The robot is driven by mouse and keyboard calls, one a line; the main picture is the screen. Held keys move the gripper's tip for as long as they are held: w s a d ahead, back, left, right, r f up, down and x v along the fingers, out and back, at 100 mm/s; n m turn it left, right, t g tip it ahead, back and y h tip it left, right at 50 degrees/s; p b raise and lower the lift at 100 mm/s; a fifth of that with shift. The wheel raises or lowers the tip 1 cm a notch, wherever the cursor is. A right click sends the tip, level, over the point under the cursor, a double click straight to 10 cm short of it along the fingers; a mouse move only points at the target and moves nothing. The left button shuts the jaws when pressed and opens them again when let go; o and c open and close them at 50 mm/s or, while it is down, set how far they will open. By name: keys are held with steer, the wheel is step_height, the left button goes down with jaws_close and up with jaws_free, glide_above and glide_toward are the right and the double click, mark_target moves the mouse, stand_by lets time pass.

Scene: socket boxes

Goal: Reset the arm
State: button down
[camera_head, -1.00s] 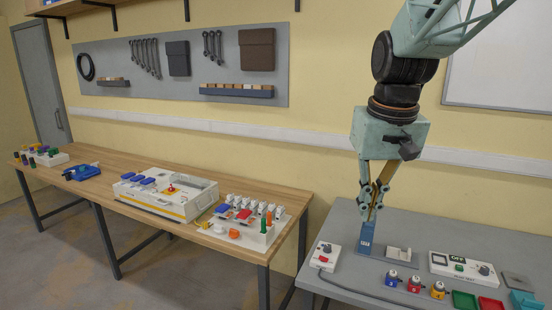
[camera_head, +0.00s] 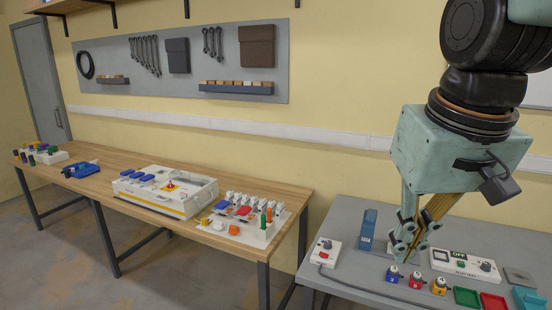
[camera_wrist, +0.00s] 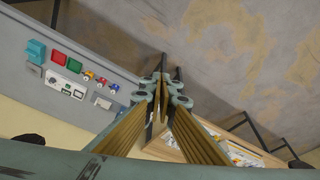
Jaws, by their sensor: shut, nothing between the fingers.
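My gripper (camera_head: 404,256) hangs from my teal arm over the grey table at the right of the head view, fingers pointing down. Its fingers are together with nothing seen between them. In the head view it overlaps the table behind the small coloured-base pieces; its exact height above the table I cannot tell. In the wrist view the gripper (camera_wrist: 163,88) shows its finger pads converging at the picture's middle, with floor and table edges beyond. A blue upright block (camera_head: 367,230) stands on the grey table to the left of the fingers, apart from them.
The grey table (camera_head: 345,210) bears a white switch box (camera_head: 325,252), a meter box (camera_head: 464,265), blue, red and yellow pieces (camera_head: 416,281), a green tray (camera_head: 467,297) and a red tray (camera_head: 493,302). A wooden bench (camera_head: 100,165) with socket boxes stands left.

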steer(key=s+f+b, duration=0.1)
steer(key=s+f, duration=0.3)
steer(key=s, duration=0.9)
steer(key=shift+s+t+b, duration=0.3)
steer(key=shift+s+t, duration=0.05)
steer(key=shift+t, duration=0.05)
steer(key=c, duration=3.5)
jaws_free()
